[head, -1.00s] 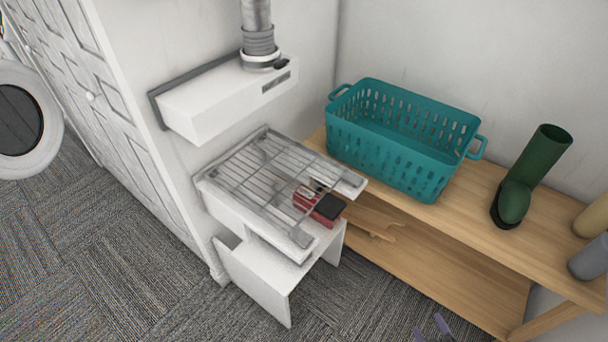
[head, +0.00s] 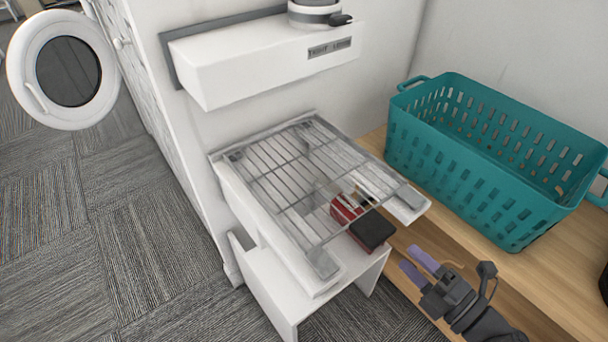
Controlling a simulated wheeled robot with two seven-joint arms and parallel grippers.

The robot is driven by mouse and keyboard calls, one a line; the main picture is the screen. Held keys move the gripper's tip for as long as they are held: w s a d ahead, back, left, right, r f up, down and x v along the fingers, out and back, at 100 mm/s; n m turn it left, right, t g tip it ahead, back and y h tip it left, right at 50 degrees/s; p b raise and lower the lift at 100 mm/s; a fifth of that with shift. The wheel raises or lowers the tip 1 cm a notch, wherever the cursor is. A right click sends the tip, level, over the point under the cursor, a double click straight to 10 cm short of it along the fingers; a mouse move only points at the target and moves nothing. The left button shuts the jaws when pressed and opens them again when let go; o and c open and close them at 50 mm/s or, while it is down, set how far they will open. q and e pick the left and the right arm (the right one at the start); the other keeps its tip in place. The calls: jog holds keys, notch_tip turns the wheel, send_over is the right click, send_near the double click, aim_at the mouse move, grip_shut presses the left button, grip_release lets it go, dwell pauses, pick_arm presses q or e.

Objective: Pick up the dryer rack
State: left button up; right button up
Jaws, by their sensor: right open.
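The dryer rack (head: 283,171) is a grey wire grid in a frame with two arms pointing toward the front right. It lies over a white stand with a drawer-like lower part (head: 277,290), against the wall. My right gripper (head: 418,264) is at the lower right, with purple fingertips pointing up-left. It is open and empty, apart from the rack, to the right of the stand and in front of the wooden shelf. My left gripper is out of view.
Red and black boxes (head: 371,230) sit under the rack's front right. A teal basket (head: 480,165) stands on the wooden shelf (head: 437,240). A white box unit (head: 265,62) hangs above the rack. A round door (head: 68,71) stands open at left. Carpet at left is clear.

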jog(key=b, duration=0.3)
send_near(372, 231)
jog(key=a+f, duration=0.1)
jog(key=f, duration=0.1)
jog(key=x, duration=0.3)
jog(key=b+x, duration=0.1)
jog(key=x, duration=0.2)
jog(key=r+b+x, duration=0.1)
jog(key=x, duration=0.2)
jog(key=shift+w+d, duration=0.2)
jog(key=shift+w, duration=0.2)
jog(key=shift+w+a, duration=0.25)
jog(key=shift+r, duration=0.1)
jog(key=shift+c, duration=0.7)
grip_shut()
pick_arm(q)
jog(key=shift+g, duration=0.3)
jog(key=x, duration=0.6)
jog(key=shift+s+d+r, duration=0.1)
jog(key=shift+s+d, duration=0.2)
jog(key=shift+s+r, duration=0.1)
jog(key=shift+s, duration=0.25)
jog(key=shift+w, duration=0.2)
